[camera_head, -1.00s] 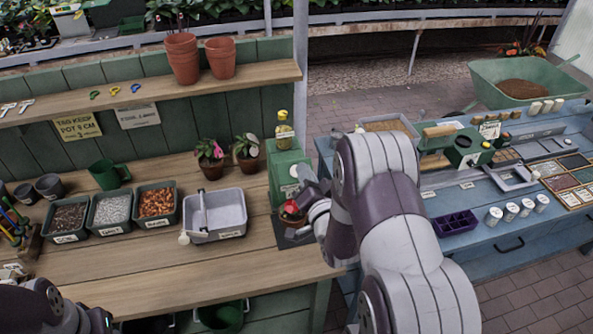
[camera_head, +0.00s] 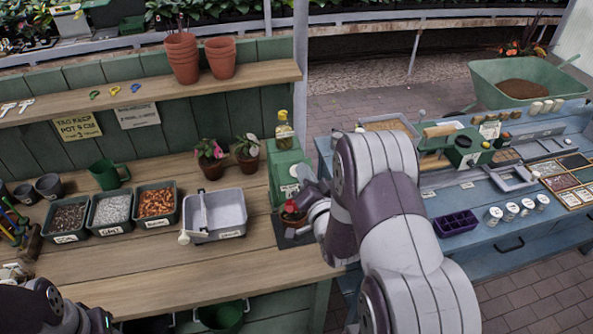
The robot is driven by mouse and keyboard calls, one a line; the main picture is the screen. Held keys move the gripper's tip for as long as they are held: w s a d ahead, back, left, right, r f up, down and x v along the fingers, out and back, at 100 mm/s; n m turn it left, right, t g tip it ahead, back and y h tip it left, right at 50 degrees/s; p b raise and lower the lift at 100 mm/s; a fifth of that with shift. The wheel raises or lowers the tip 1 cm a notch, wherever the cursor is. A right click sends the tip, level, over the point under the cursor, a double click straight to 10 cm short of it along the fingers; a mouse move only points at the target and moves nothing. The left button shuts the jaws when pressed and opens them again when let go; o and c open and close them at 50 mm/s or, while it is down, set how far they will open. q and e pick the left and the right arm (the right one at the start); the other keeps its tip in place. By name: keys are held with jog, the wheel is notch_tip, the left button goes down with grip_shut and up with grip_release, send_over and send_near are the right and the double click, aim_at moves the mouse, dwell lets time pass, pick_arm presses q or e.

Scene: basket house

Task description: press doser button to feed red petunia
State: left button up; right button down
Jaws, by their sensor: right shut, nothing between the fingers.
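The doser is a green box (camera_head: 281,172) at the right end of the wooden bench, with a bottle of yellow liquid (camera_head: 284,130) on top. A small pot with a red flower, the red petunia (camera_head: 291,213), stands at the doser's front on a dark base. My right gripper (camera_head: 309,193) is shut and empty, close against the doser's front right side, above and beside the petunia. The button is hidden by my gripper, and I cannot tell whether they touch. My left arm shows only partly at the lower left, its gripper out of view.
A grey tray (camera_head: 228,212) with a scoop and several bins, one with orange chips (camera_head: 157,204), stand left of the doser. Two potted plants (camera_head: 247,152) stand behind. A blue bench (camera_head: 470,245) with a purple seed tray (camera_head: 455,224) is at the right. The bench front is clear.

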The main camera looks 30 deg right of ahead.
jog(key=s+a+f+n+g+y+b, duration=0.1)
jog(key=a+f+n+g+y+b, duration=0.1)
jog(key=a+f+n+g+b, duration=0.4)
jog(key=s+a+f+n+g+b, duration=0.1)
jog(key=s+a+f+n+g, duration=0.1)
jog(key=s+g, duration=0.3)
jog(key=s+a+f+n+g+b, duration=0.1)
jog(key=s+g, duration=0.4)
jog(key=s, duration=0.7)
notch_tip(320, 180, down, 2)
jog(key=a+n, duration=0.1)
jog(key=a, duration=0.1)
jog(key=shift+a+f+g+y+b, duration=0.2)
jog(key=shift+a+g+y+b, duration=0.1)
jog(key=shift+a+y, duration=0.1)
jog(key=shift+w, duration=0.1)
